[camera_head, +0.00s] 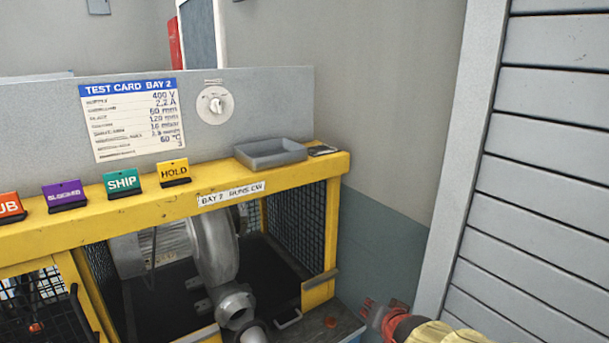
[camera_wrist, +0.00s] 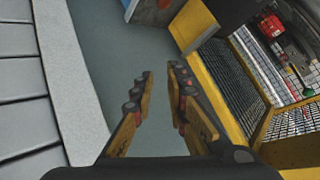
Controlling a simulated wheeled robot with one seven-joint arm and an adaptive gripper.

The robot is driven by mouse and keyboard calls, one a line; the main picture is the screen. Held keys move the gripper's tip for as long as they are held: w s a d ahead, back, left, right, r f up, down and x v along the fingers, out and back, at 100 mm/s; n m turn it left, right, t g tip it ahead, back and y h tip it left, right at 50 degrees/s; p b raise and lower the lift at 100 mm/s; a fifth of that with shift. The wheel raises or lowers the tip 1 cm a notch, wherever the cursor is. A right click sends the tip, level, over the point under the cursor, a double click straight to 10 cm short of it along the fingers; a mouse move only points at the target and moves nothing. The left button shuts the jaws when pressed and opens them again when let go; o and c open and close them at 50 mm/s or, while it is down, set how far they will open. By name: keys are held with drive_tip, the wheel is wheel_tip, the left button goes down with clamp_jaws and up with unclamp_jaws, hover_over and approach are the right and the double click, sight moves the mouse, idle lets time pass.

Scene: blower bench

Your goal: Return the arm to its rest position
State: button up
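My gripper (camera_wrist: 158,85) shows in the wrist view with its two fingers apart and nothing between them. It points at a bare grey-green surface beside the yellow bench frame. In the head view, part of my gripper or wrist shows at the bottom right, near the corner of the bench, and is cut off by the frame edge. No object is in its grasp.
The yellow bench (camera_head: 335,205) holds a grey tray (camera_head: 270,153), coloured sign blocks such as HOLD (camera_head: 174,173) and SHIP (camera_head: 122,184), and a blower (camera_head: 213,247) below. A slatted grey shutter (camera_head: 545,180) stands right. A yellow mesh frame (camera_wrist: 225,85) lies close right of my fingers.

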drive_tip(key=s+d+r+n+g, duration=0.1)
drive_tip(key=s+r+n+g, duration=0.1)
drive_tip(key=s, duration=1.2)
drive_tip(key=s+d+r+n+g, duration=0.1)
drive_tip(key=s+r+n+g, duration=0.1)
drive_tip(key=s, duration=1.2)
wheel_tip(320, 180, up, 2)
drive_tip(key=shift+s+r+n+g+h, duration=0.2)
drive_tip(key=shift+s+n+g+h, duration=0.15)
drive_tip(key=shift+n, duration=0.35)
drive_tip(key=shift+w+a, duration=0.1)
drive_tip(key=shift+w, duration=0.05)
